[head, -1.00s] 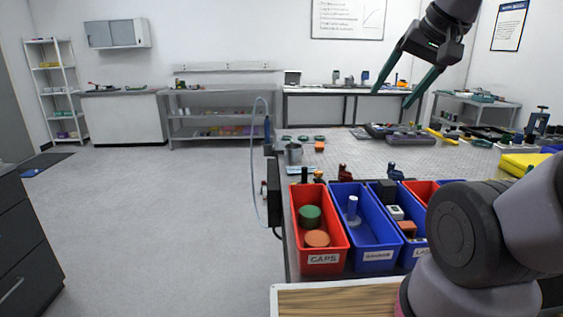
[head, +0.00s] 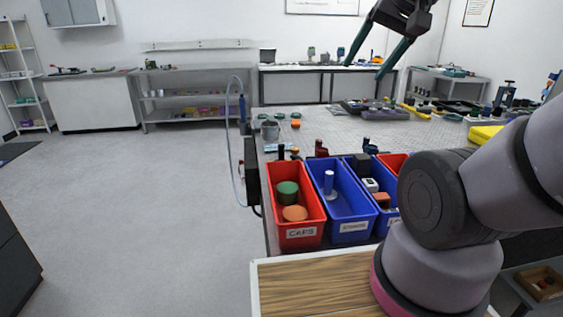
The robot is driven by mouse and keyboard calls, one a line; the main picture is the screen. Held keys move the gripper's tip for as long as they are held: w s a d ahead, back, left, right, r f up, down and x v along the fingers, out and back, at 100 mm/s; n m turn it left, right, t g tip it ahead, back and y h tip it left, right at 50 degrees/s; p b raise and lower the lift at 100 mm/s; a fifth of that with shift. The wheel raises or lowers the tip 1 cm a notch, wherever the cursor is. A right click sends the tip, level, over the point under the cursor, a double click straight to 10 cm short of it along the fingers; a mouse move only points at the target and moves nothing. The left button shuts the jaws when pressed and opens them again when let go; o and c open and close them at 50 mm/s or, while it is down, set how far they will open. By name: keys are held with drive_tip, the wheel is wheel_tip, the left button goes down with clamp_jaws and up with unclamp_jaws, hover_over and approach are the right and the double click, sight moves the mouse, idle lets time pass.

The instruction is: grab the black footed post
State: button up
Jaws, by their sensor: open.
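I cannot clearly make out the black footed post. A small dark upright piece (head: 281,152) shows behind the red bin, and a taller dark upright piece (head: 506,94) stands at the far right of the bench. Both are too small to tell whether either is the post. My gripper (head: 363,71) is high at the top of the head view. Its two green fingers point down and are spread apart with nothing between them. It appears over the far part of the perforated bench top (head: 340,140).
A red bin labelled CAPS (head: 300,232) and blue bins (head: 349,227) line the near bench edge, holding several parts. A grey cup (head: 270,131) stands behind them. Yellow blocks (head: 484,134) and several tools lie at the right. Open floor (head: 130,220) is at the left.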

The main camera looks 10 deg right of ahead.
drive_tip(key=shift+c, duration=0.5)
drive_tip(key=m+t+y, duration=0.2)
drive_tip(key=m+y, duration=0.6)
drive_tip(key=m, duration=1.5)
hover_over(281, 155)
drive_tip(key=s+d, duration=0.7)
drive_tip(key=d, duration=0.2)
wheel_tip(281, 155, down, 30)
drive_tip(key=f, duration=0.1)
drive_tip(key=x, duration=1)
drive_tip(key=shift+w+a+r, duration=0.2)
